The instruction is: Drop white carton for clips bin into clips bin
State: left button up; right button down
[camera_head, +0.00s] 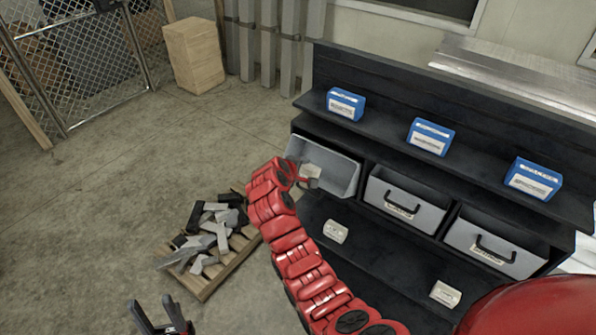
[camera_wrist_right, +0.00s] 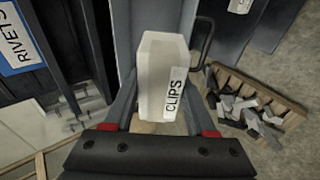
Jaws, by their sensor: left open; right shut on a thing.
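My right gripper (camera_wrist_right: 163,110) is shut on a white carton (camera_wrist_right: 162,75) labelled CLIPS, seen upright between the fingers in the wrist view. In the head view the right arm reaches to the leftmost grey bin (camera_head: 338,172), and the carton shows pale (camera_head: 311,171) in front of its inside. This bin is tilted out and open at the top. I cannot tell whether the carton touches it. The bin's handle (camera_wrist_right: 203,42) shows in the wrist view. My left gripper (camera_head: 152,301) is open and empty at the bottom left of the head view.
Two more grey bins (camera_head: 402,204) (camera_head: 492,245) sit in the black shelf. Blue boxes (camera_head: 345,104) stand above; white cartons (camera_head: 335,232) (camera_head: 445,293) lie below. A pallet of metal parts (camera_head: 213,281) is on the floor.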

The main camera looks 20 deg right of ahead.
jog(key=shift+s+d+b+x, duration=0.15)
jog(key=shift+b+x, duration=0.55)
jog(key=shift+x, duration=0.75)
jog(key=shift+s+d+b+x, duration=0.15)
jog(key=shift+b+x, duration=0.6)
jog(key=shift+x, duration=0.65)
jog(key=shift+s+d+b+x, duration=0.2)
jog(key=shift+b+x, duration=0.5)
jog(key=shift+x, duration=0.75)
jog(key=shift+s+b+x, duration=0.2)
jog(key=shift+b+x, duration=0.65)
jog(key=shift+x, duration=0.45)
jog(key=shift+b+x, duration=1.25)
jog(key=shift+x, duration=0.4)
jog(key=shift+s+d, duration=0.15)
jog(key=shift+d, duration=0.05)
jog(key=shift+c, duration=0.7)
grip_release()
jog(key=shift+s+a+r, duration=0.1)
